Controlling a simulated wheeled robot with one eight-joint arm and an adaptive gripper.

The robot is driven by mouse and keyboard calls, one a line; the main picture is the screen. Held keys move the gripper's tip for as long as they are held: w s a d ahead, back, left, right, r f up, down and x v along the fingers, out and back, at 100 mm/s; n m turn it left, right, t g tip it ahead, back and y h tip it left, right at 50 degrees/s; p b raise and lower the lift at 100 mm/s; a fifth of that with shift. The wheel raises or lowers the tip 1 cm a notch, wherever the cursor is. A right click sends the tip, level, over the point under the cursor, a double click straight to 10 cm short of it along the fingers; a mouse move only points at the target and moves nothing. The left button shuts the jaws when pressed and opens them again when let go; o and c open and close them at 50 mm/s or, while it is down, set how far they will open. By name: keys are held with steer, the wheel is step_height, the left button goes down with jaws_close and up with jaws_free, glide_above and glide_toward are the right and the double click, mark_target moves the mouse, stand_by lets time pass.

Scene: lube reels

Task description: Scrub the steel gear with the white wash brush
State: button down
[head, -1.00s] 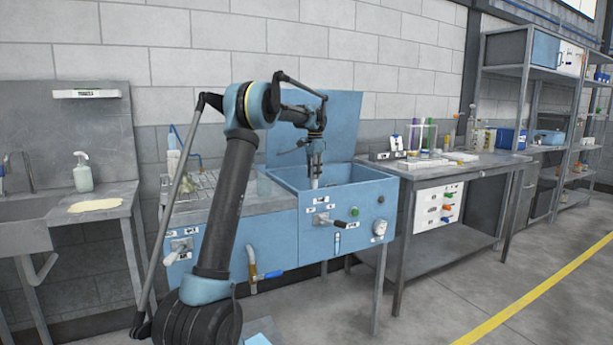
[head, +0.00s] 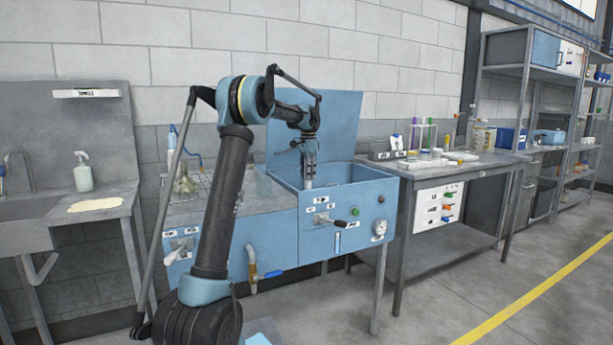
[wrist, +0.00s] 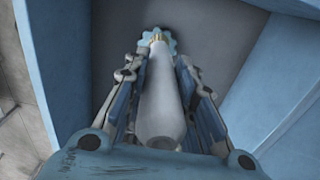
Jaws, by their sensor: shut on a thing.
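My gripper (wrist: 159,90) is shut on the white wash brush (wrist: 161,95), one finger on each side of its pale handle. The brush points away from the wrist camera, with a small tan tip at its far end. A light-blue, scalloped gear shape (wrist: 169,42) shows around that tip on the dark tank floor; it looks like the steel gear. I cannot tell whether tip and gear touch. In the head view my gripper (head: 309,176) points down into the blue wash tank (head: 345,198), and the tank's front wall hides the gear.
The tank's raised blue lid (head: 340,130) stands behind my gripper. A drain top with a wire rack (head: 190,185) lies to the left. A workbench (head: 455,170) with tubes and small items stands to the right. Open floor lies in front at right.

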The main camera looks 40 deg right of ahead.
steer(key=shift+d, duration=0.1)
steer(key=d, duration=0.3)
steer(key=shift+s+d, duration=0.1)
steer(key=shift+s, duration=0.3)
steer(key=shift+w+a, duration=0.2)
steer(key=shift+a, duration=0.7)
steer(key=shift+w+a, duration=0.2)
steer(key=shift+a, duration=0.65)
steer(key=shift+s+d, duration=0.2)
steer(key=shift+d, duration=0.65)
steer(key=shift+s+d, duration=0.2)
steer(key=shift+d, duration=0.65)
steer(key=shift+a, duration=0.1)
